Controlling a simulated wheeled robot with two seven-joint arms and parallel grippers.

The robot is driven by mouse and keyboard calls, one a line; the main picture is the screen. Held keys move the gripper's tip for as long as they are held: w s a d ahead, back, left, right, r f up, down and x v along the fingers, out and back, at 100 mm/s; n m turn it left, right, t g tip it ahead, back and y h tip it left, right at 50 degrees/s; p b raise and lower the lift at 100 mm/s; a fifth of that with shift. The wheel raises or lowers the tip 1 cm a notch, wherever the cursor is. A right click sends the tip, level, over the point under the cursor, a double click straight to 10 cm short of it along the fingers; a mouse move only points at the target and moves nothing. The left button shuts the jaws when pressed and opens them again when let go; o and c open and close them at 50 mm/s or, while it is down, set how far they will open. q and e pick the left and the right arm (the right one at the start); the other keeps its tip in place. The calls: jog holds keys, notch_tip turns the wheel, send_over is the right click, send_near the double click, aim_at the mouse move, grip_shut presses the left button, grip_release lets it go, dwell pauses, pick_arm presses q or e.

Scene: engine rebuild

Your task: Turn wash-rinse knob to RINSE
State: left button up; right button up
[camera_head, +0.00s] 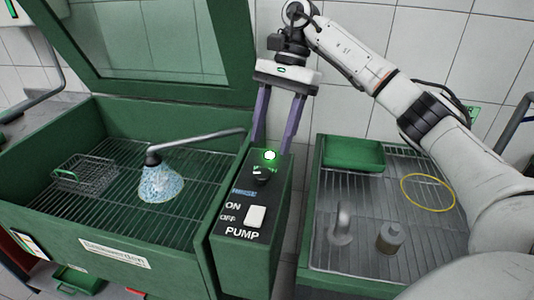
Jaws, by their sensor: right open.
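The black wash-rinse knob (261,175) sits on the sloped top of the green control box, between the wash basin and the right-hand tray. A blue RINSE-side label patch (243,192) lies in front of the knob. My right gripper (275,150) comes down from above with its two purple fingers spread, one on each side of the knob's far end. It is open and holds nothing. I cannot tell whether the fingers touch the box. My left gripper is out of view.
A white pump switch (255,216) marked ON and OFF is nearer on the box. The green wash basin (130,245) holds a wire basket (85,174) and a spray nozzle (161,184). Right, a wire-rack tray (350,281) holds metal parts, a green bin (353,154) and a yellow ring (428,207).

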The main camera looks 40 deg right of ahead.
jog(key=v, duration=0.3)
jog(key=shift+d+r+p, duration=0.1)
jog(key=shift+r+p, duration=0.1)
jog(key=shift+p, duration=0.2)
